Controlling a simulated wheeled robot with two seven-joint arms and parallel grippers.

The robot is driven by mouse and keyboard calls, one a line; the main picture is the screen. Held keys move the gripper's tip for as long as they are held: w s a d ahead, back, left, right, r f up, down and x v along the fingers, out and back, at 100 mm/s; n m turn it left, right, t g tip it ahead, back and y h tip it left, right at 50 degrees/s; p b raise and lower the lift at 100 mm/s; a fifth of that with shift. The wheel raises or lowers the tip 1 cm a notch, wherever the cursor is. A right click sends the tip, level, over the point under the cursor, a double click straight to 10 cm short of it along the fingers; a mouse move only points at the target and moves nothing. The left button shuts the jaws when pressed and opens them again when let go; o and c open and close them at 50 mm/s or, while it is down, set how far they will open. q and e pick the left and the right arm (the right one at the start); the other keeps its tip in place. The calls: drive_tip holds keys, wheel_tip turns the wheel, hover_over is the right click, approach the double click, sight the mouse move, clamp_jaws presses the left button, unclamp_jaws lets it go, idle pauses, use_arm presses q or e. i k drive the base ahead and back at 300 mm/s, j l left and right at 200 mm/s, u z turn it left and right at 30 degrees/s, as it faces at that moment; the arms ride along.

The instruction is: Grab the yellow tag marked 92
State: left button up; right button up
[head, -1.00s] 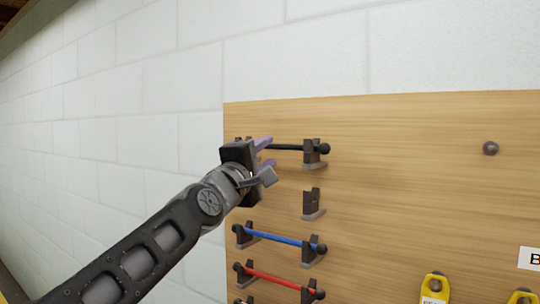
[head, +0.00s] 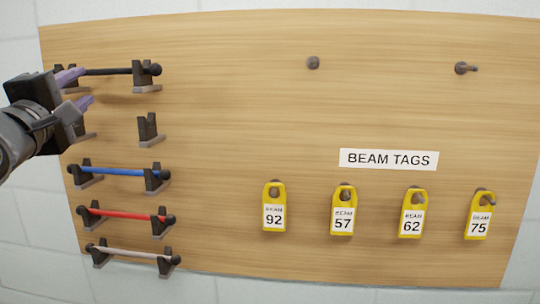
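The yellow tag marked 92 (head: 273,214) hangs on a peg on the wooden board, leftmost in a row of yellow tags. Beside it to the right hang the tags marked 57 (head: 343,216), 62 (head: 412,217) and 75 (head: 479,219). My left gripper (head: 84,88) is at the upper left of the board, well away from the tags. Its two purple fingers are apart, near the left end of the black rod (head: 110,71); nothing shows between them. My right gripper is not in the head view.
A wooden board (head: 240,110) on a white block wall carries a BEAM TAGS label (head: 389,159). Blue (head: 118,171), red (head: 120,214) and white (head: 128,252) rods rest in brackets at left. One bracket (head: 148,130) is empty. Two bare pegs (head: 313,62) stick out above.

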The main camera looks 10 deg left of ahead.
sight(274, 209)
drive_tip(key=k+l, duration=0.15)
drive_tip(key=k, duration=0.35)
drive_tip(key=k+l, duration=0.15)
drive_tip(key=k, duration=0.3)
